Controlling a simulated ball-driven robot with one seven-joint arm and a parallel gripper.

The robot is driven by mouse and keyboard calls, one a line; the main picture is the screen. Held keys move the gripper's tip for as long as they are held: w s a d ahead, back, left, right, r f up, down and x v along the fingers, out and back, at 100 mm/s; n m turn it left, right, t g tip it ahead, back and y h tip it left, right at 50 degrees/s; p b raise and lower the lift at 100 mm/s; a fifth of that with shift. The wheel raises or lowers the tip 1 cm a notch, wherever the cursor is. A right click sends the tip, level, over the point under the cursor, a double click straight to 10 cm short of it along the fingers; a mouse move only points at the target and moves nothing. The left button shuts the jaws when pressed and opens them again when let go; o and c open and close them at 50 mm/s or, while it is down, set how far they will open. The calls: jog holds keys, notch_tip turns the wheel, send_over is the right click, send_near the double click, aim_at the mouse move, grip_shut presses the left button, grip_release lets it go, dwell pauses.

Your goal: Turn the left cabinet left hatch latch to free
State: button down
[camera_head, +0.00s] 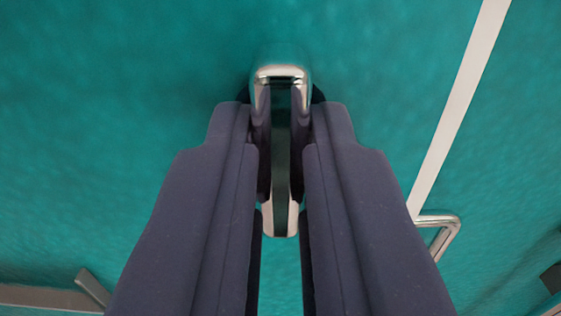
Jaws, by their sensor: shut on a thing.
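The latch (281,72) is a shiny chrome lever on a teal hatch panel (120,80). It stands near the middle of the view, its long axis running up and down the picture. My gripper (281,150) reaches in from the bottom with two dark fingers, one on each side of the lever. The fingers are shut on the latch. The lever's rounded top end and its lower end show between them; its sides are partly hidden by the fingers.
A pale strip (460,105) runs slanting down the right side. A bent metal handle (440,222) sits at its lower end. A grey bar (45,297) with a short slanted piece lies at the lower left. The panel around the latch is bare.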

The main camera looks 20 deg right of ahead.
dwell(0.4)
jog(key=c, duration=1.1)
grip_release()
jog(key=shift+s, duration=0.1)
jog(key=v, duration=0.7)
jog(key=shift+s+a+p, duration=0.15)
jog(key=shift+s+p, duration=0.15)
jog(key=shift+p, duration=0.1)
